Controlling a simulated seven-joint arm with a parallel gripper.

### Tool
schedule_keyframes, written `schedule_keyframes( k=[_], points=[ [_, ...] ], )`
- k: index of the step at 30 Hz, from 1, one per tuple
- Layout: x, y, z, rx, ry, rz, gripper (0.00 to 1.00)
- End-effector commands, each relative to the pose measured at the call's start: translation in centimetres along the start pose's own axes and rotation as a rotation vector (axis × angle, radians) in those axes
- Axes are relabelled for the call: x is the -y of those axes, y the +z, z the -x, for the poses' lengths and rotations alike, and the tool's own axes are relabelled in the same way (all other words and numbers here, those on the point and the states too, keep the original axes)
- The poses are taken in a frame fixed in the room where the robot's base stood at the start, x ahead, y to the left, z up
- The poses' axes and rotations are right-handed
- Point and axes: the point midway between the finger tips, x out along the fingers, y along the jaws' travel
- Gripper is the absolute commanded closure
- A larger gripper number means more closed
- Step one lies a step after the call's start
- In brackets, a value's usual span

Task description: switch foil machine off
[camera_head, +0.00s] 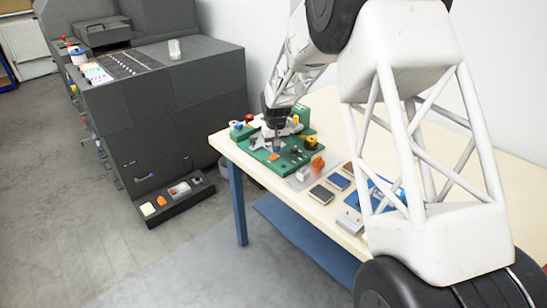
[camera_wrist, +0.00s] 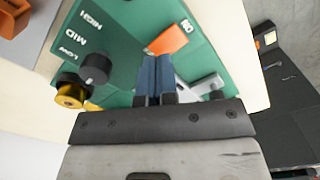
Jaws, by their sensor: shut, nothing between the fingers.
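A green control panel (camera_head: 290,166) lies on the pale table, and it fills much of the wrist view (camera_wrist: 115,20). An orange switch (camera_wrist: 166,40) sits on it beside a white label that seems to read ON. A black knob (camera_wrist: 95,68) stands by the words HIGH, MID and LOW. My gripper (camera_wrist: 155,60) is shut and empty, its blue fingertips right by the orange switch's near end; I cannot tell whether they touch. In the head view my gripper (camera_head: 276,143) is over the panel, hiding part of it.
A yellow-and-black knob (camera_wrist: 70,92) and a grey lever (camera_wrist: 205,86) flank my fingers. An orange block (camera_head: 312,168) and several small tiles (camera_head: 321,194) lie right of the panel. A large dark machine (camera_head: 150,120) stands on the floor to the left.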

Motion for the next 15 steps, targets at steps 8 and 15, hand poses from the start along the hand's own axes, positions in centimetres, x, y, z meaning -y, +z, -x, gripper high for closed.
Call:
schedule_keyframes(
  k=[8,15],
  points=[
    [0.00,0.00,-0.31,0.000,0.000,0.000,1.00],
    [0.00,0.00,-0.56,0.000,0.000,0.000,1.00]
  ],
)
